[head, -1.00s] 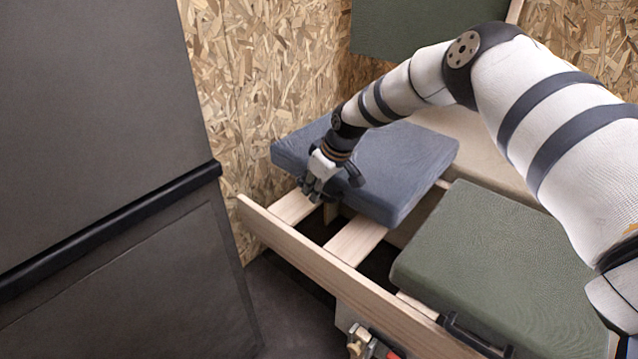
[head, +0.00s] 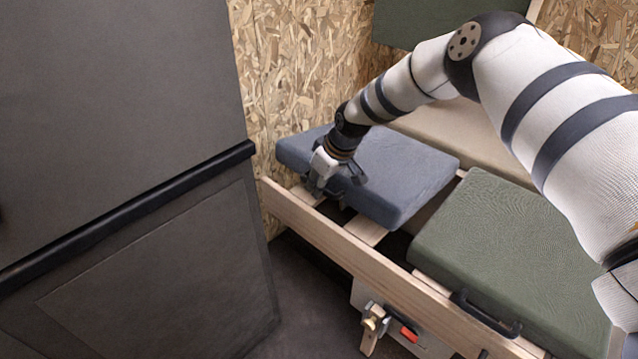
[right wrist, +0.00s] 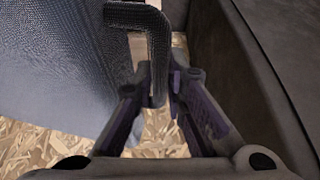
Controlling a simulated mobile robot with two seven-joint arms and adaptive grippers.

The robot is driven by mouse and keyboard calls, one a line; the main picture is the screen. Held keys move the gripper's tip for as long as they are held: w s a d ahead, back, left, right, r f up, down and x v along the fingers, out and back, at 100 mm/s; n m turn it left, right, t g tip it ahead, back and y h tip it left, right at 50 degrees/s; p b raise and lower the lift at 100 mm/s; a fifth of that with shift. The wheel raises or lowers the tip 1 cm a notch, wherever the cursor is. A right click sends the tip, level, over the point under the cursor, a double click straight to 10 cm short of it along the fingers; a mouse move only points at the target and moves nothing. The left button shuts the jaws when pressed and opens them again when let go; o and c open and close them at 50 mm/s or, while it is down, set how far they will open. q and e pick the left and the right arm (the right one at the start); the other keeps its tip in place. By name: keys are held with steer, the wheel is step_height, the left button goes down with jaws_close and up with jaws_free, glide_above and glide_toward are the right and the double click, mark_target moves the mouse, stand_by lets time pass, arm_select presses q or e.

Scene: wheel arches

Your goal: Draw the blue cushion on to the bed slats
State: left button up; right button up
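The blue cushion (head: 395,165) lies flat at the back left of the bed, over the pale wooden slats (head: 366,230). Bare slat shows between its front edge and the front rail (head: 340,250). My right gripper (head: 316,188) is at the cushion's front left edge. In the right wrist view its fingers (right wrist: 165,88) are closed around a dark handle (right wrist: 152,40) beside the blue cushion (right wrist: 55,75). The handle's fixing to the cushion is partly hidden. My left gripper is not in view.
A green cushion (head: 510,250) with a black handle (head: 485,315) lies to the right. A chipboard wall (head: 300,70) stands behind, and a dark panel (head: 110,110) fills the left. A brass and red fitting (head: 390,325) is below the rail. Dark floor lies in front.

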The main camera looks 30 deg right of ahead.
steer(key=o, duration=0.5)
steer(key=v, duration=1.2)
